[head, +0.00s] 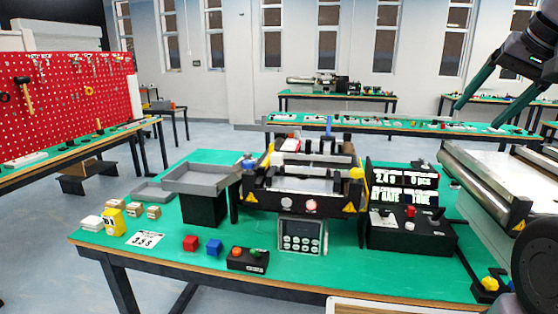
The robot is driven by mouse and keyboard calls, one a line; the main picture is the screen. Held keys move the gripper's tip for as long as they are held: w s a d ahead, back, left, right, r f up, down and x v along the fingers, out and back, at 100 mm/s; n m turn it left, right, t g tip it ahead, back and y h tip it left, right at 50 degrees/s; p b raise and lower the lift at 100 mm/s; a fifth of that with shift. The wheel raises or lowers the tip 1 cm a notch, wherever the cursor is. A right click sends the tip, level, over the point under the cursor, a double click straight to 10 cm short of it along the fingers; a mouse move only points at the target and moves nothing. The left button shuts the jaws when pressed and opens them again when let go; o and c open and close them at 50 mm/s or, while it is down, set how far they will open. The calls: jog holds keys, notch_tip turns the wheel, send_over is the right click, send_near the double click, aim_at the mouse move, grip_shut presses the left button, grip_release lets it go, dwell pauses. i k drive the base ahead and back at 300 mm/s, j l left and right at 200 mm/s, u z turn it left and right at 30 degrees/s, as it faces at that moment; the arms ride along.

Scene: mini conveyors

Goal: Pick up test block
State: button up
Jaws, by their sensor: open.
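No block in the head view carries a readable test label, so I cannot tell which one is the test block. A small red block (190,243) and a small blue block (214,247) sit side by side, slightly apart, on the green table (165,272) near its front edge. Several tan blocks (153,211) stand farther left beside a yellow tag (114,221). My gripper (477,116) is at the upper right, high above the scene and far from these blocks. Its two long fingers are spread apart with nothing between them.
A mini conveyor (302,186) fills the table's middle, with a grey tray (200,179) on a black stand at its left. A button box (247,260) stands right of the blue block. A display box (410,230) and a second conveyor (490,175) are at the right.

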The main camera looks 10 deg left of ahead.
aim_at(277, 158)
jog(key=i+j+u, duration=0.15)
jog(key=u, duration=0.25)
jog(key=i+j+u, duration=0.15)
jog(key=u, duration=0.2)
jog(key=i, duration=0.05)
